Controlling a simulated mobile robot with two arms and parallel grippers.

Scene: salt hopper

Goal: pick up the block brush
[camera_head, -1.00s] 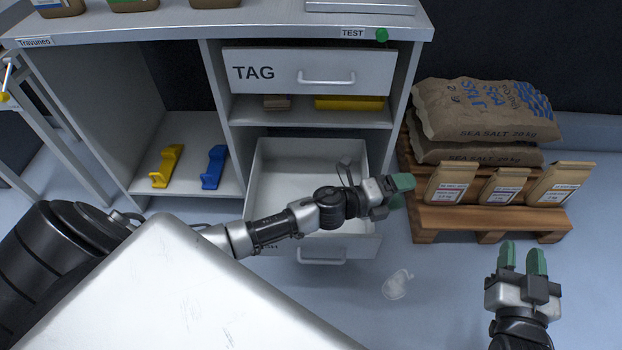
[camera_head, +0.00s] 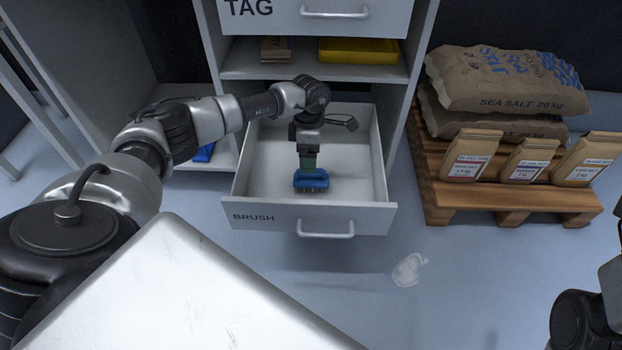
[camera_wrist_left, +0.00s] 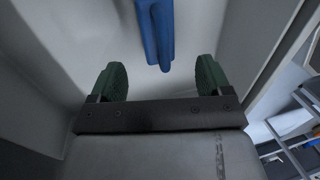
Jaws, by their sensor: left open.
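The block brush (camera_head: 311,181) is blue with dark bristles and lies in the open drawer marked BRUSH (camera_head: 353,217). My left gripper (camera_head: 308,166) points down into the drawer, right at the brush; its green fingers partly cover the brush top. In the left wrist view, the gripper (camera_wrist_left: 161,78) is open, with the two green fingers wide apart. The blue brush (camera_wrist_left: 156,30) shows ahead, between the finger lines, with nothing gripped. Only part of my right arm shows at the right edge; its fingers are out of view.
The drawer walls stand close around my left gripper. A closed TAG drawer (camera_head: 314,12) and a shelf with a yellow item (camera_head: 358,51) are above. A pallet (camera_head: 470,200) with salt sacks (camera_head: 508,80) and paper bags stands right. A whitish patch (camera_head: 408,269) lies on the floor.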

